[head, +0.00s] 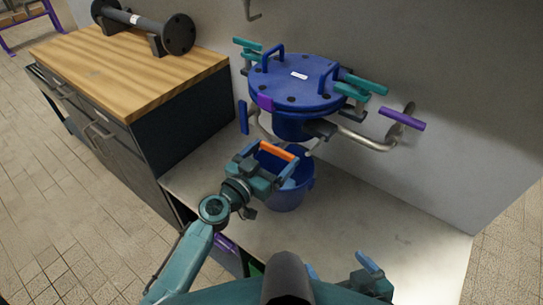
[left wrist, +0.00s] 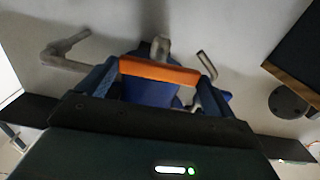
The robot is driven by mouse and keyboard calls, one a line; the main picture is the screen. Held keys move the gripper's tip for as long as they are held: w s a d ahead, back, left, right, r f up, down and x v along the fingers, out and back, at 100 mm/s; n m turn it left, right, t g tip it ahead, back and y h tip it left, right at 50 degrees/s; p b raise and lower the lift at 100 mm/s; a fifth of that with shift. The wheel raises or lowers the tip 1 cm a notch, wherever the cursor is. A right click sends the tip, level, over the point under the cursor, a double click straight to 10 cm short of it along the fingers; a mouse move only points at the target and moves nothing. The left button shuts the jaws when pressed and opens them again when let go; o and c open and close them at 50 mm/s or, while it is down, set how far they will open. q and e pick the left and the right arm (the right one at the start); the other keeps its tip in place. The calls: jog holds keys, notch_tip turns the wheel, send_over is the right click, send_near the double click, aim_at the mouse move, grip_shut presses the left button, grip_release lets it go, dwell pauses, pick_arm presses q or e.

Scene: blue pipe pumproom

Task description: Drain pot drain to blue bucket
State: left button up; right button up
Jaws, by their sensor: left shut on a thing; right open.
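The blue pot (head: 297,85) is fixed against the grey wall, with a bolted lid, teal clamps and two lid handles. Bent metal pipes leave it on both sides, the left one beside a blue lever (head: 243,117), the right one (head: 365,140) near a purple-handled valve (head: 402,119). The blue bucket (head: 290,195) is below the pot, over the pale counter. My left gripper (head: 276,158) is shut on the bucket's orange handle grip (left wrist: 160,72), partly covering the bucket. My right gripper (head: 340,268) is open and empty at the bottom, partly hidden.
A wooden-topped cabinet (head: 120,65) stands left, with a dark flanged pipe (head: 145,25) on it. The pale counter (head: 390,225) is clear to the right of the bucket. A wall hook (head: 251,10) is above the pot.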

pick_arm(q)
jog(key=n+b, duration=0.1)
jog(key=n, duration=0.3)
jog(key=shift+n, duration=0.3)
jog(key=n, duration=0.4)
jog(key=shift+a+f+n, duration=0.1)
jog(key=shift+n, duration=0.2)
jog(key=n, duration=0.4)
jog(key=shift+n, duration=2.2)
pick_arm(e)
jog(key=shift+f, duration=0.25)
jog(key=shift+a, duration=0.1)
pick_arm(q)
jog(key=o, duration=0.7)
jog(key=b+v, duration=0.2)
jog(key=v, duration=1.1)
pick_arm(e)
jog(key=shift+w+f+m, duration=0.15)
jog(key=shift+f+m, duration=0.15)
jog(key=shift+f, duration=0.05)
